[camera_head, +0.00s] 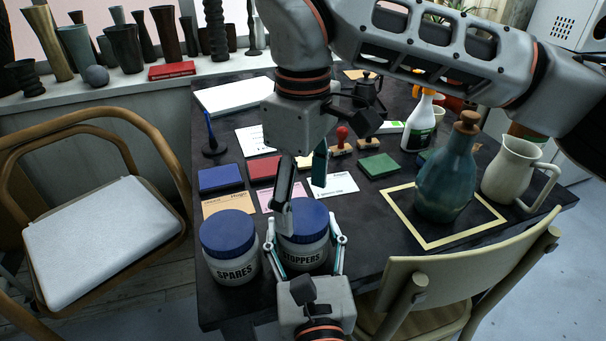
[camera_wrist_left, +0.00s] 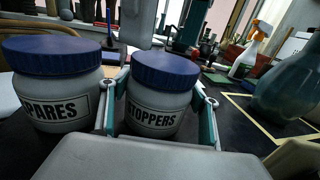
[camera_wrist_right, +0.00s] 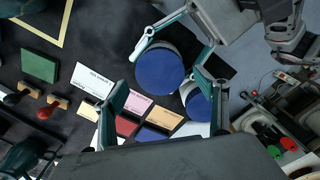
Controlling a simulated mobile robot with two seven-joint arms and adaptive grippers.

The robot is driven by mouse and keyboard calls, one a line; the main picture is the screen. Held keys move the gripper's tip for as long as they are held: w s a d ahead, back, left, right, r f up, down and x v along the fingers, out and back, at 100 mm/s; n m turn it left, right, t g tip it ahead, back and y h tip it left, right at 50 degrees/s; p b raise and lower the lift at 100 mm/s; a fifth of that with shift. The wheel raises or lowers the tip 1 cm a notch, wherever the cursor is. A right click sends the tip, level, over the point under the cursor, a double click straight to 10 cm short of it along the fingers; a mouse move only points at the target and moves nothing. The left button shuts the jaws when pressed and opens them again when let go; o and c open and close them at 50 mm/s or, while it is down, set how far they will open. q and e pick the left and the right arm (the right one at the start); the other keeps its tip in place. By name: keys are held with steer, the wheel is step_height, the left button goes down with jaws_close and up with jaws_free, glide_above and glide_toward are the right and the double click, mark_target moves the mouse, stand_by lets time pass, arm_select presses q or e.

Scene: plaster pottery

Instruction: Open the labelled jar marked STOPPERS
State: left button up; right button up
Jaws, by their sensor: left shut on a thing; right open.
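The STOPPERS jar (camera_head: 303,258) is a pale pot with a blue lid (camera_head: 306,218), upright at the table's near edge. The jar also shows in the left wrist view (camera_wrist_left: 157,112), with its lid (camera_wrist_left: 166,70) on. My left gripper (camera_head: 303,228) is shut on the jar's body, one finger on each side. My right gripper (camera_head: 300,192) is open and empty above the lid, pointing down, and partly hides it in the head view. In the right wrist view the blue lid (camera_wrist_right: 160,68) lies just beyond the open fingers, apart from them.
The similar SPARES jar (camera_head: 231,262) stands close on the left. Ink pads, cards and stamps lie behind. A blue-green bottle (camera_head: 446,180) stands inside a yellow square outline on the right, beside a white jug (camera_head: 512,170). A chair (camera_head: 465,265) stands at the near right.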

steer(key=shift+f, duration=1.35)
steer(key=shift+c, duration=0.3)
